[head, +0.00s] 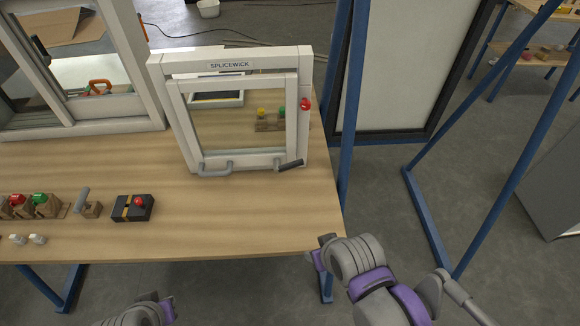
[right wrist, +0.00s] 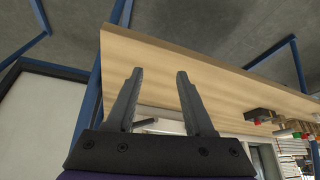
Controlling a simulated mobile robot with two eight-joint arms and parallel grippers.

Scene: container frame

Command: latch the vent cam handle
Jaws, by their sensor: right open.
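The vent window is a white frame (head: 230,65) labelled SPLICEWICK, standing on the wooden table. Its dark cam handle (head: 289,166) sits at the lower right of the sash, tilted up to the right. A grey pull handle (head: 215,170) is at the sash's lower left. My right gripper (head: 318,255) is beyond the table's front right corner, well apart from the cam handle. In the right wrist view its fingers (right wrist: 160,75) are spread, with nothing held. My left gripper (head: 168,308) is at the bottom edge, mostly cut off; its jaws are unclear.
A red knob (head: 305,103) is on the frame's right post. A black box with a red button (head: 132,208) and a small lever block (head: 89,208) stand on the table to the left. A blue post (head: 350,120) rises beside the table's right edge.

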